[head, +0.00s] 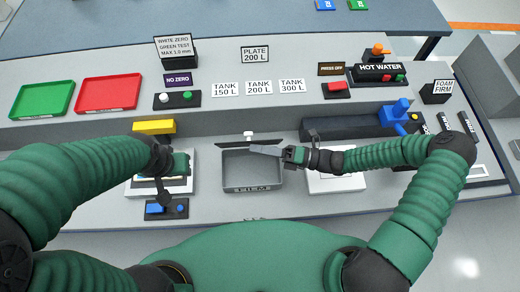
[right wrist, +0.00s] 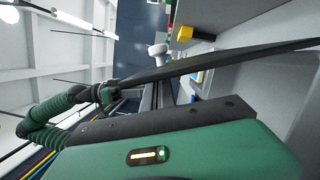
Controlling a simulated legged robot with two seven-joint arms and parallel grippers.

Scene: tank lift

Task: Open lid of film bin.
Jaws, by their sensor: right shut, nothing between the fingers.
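The film bin (head: 236,177) is a grey open-topped box in the middle of the bench in the head view. My right gripper (head: 262,150) is shut and empty over the bin's back part, close in front of the lid. My left gripper (head: 164,190) is left of the bin; its fingers are unclear.
A yellow block (head: 154,126) is at the back left of the bin. A blue-handled valve (head: 394,113) on a dark block stands to the right. A white plate (head: 336,184) lies right of the bin. Green (head: 42,99) and red (head: 108,92) trays lie at the left.

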